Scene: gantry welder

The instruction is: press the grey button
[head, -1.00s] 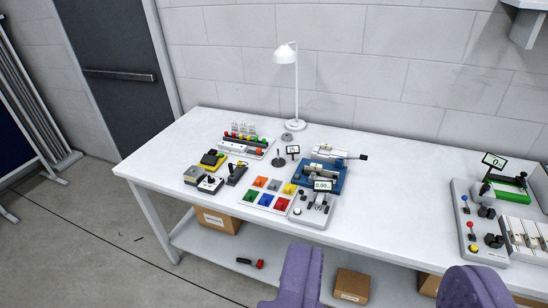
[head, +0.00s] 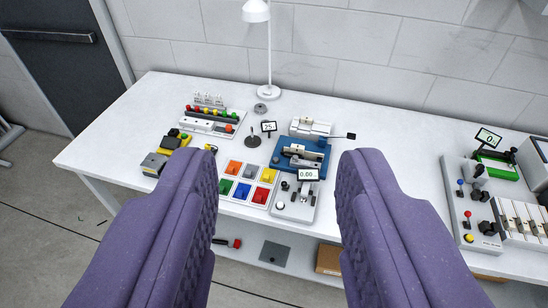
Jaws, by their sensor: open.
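My gripper (head: 277,155) is open and empty; its two purple fingers frame the middle of the white bench from above and in front. Green, blue and red squares fill the near row. The fingers are apart from the panel. A small pale round knob (head: 280,206) is on the grey device (head: 304,210) beside the panel. I cannot tell whether any is pressed.
A blue fixture (head: 318,168) and small display stand (head: 269,127) are behind the panel. A lamp (head: 257,12) stands at the back. The left finger partly hides yellow and grey devices (head: 153,164). Lever stations (head: 465,205) stand at right. Bare bench lies beyond the right finger.

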